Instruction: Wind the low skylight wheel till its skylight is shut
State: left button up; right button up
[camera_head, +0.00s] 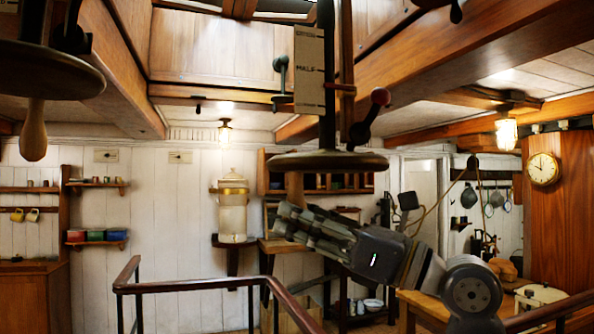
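A round dark wheel (328,162) hangs on an upright shaft in the middle of the head view, seen nearly edge-on. A wooden handle (295,187) hangs down from its left part. My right gripper (284,222) reaches in from the lower right, its fingertips at the lower end of this handle. The fingers lie close together and hide that end, so I cannot tell whether they are closed around it. A pale scale plate with lettering (309,75) stands beside the shaft. A dark opening shows at the top edge; how far any skylight is open is unclear. My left gripper is out of view.
Another wheel (45,68) with a hanging wooden handle (34,130) is at upper left. A wooden handrail (200,286) runs below. Beams (470,55) cross overhead.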

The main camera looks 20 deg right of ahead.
dwell(0.4)
jog(key=w+d+p, duration=0.1)
jog(key=w+d, duration=0.2)
jog(key=w, duration=0.4)
jog(key=w+d+p, duration=0.2)
jog(key=w+d, duration=0.1)
jog(key=w, duration=0.3)
jog(key=s+d+b, duration=0.3)
jog(key=d, duration=0.5)
jog(key=s+a+b, duration=0.1)
jog(key=s+b, duration=0.4)
jog(key=s, duration=0.6)
jog(key=shift+s, duration=0.4)
